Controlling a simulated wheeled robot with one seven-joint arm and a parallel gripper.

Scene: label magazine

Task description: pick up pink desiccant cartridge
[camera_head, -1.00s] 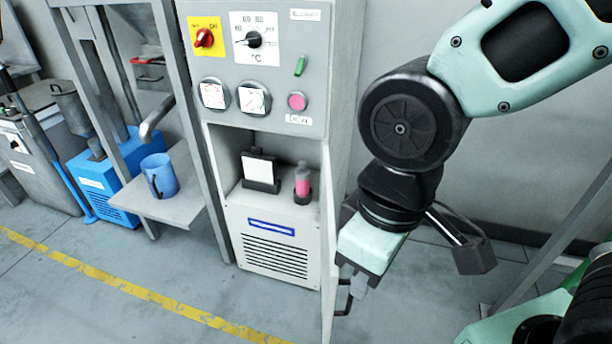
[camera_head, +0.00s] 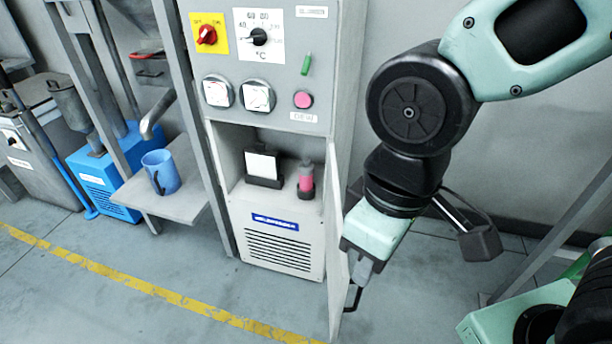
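The pink desiccant cartridge (camera_head: 306,178) stands upright in a small dark holder inside the open compartment of the grey cabinet (camera_head: 322,100). It has a pink body and a greyish top. My gripper (camera_head: 358,284) is outside the compartment, lower and to the right of the cartridge, by the handle (camera_head: 352,299) of the open cabinet door (camera_head: 335,245). The fingers point down and are small in the view, close to the handle. I cannot tell whether they grip it.
A white card-like block in a dark holder (camera_head: 263,168) stands left of the cartridge. The open door stands between my gripper and the compartment. A blue mug (camera_head: 160,172) sits on a shelf (camera_head: 170,209) at left. The floor in front is clear, with a yellow line (camera_head: 140,288).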

